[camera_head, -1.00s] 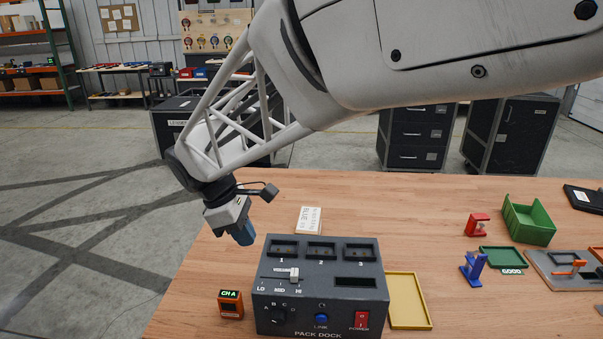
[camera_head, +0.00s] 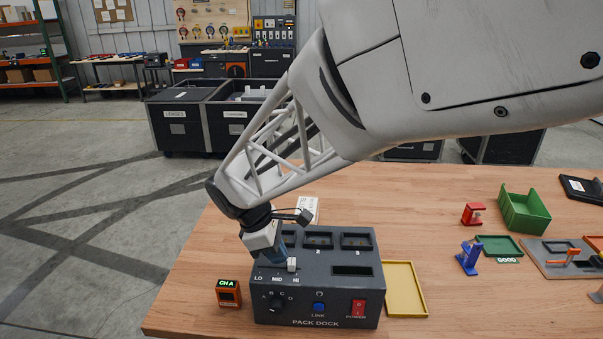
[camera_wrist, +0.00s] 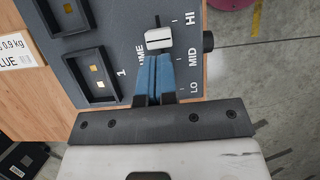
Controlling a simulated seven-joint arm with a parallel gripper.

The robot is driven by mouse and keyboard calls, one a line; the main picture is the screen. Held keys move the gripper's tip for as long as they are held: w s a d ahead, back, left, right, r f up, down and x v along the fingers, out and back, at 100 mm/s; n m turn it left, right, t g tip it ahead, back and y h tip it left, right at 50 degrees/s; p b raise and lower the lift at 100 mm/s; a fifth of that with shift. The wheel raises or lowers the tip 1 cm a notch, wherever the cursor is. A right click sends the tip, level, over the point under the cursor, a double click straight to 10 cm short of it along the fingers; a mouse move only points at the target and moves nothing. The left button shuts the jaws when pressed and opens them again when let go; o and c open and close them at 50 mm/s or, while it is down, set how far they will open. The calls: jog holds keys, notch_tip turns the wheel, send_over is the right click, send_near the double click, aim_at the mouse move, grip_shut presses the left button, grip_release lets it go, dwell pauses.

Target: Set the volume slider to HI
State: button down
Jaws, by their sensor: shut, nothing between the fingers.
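The grey pack dock (camera_head: 340,290) stands on the wooden bench. Its white volume slider knob (camera_head: 292,264) sits between the MID and HI marks, on the HI side in the head view. The knob also shows in the wrist view (camera_wrist: 159,39), just short of the HI label. My gripper (camera_head: 285,262) is over the slider track at the dock's left, with its blue fingers shut and empty. In the wrist view the fingertips (camera_wrist: 156,58) are right beside the knob on its LO side. I cannot tell if they touch it.
Three sockets line the dock's back; a knob, the LINK button and the red power switch (camera_head: 358,307) are on its front. An orange CH A display (camera_head: 229,294) stands to the left, a yellow tray (camera_head: 404,290) to the right.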

aim_at(292, 261)
jog(key=shift+d, duration=0.1)
dwell(0.3)
jog(key=shift+d, duration=1.2)
jog(key=shift+d+f, duration=0.1)
jog(key=shift+d, duration=0.15)
jog(key=shift+s, duration=0.1)
jog(key=shift+a+f, duration=0.1)
jog(key=shift+a, duration=1.9)
jog(key=v, duration=1)
jog(key=shift+r, duration=0.3)
jog(key=shift+a, duration=0.1)
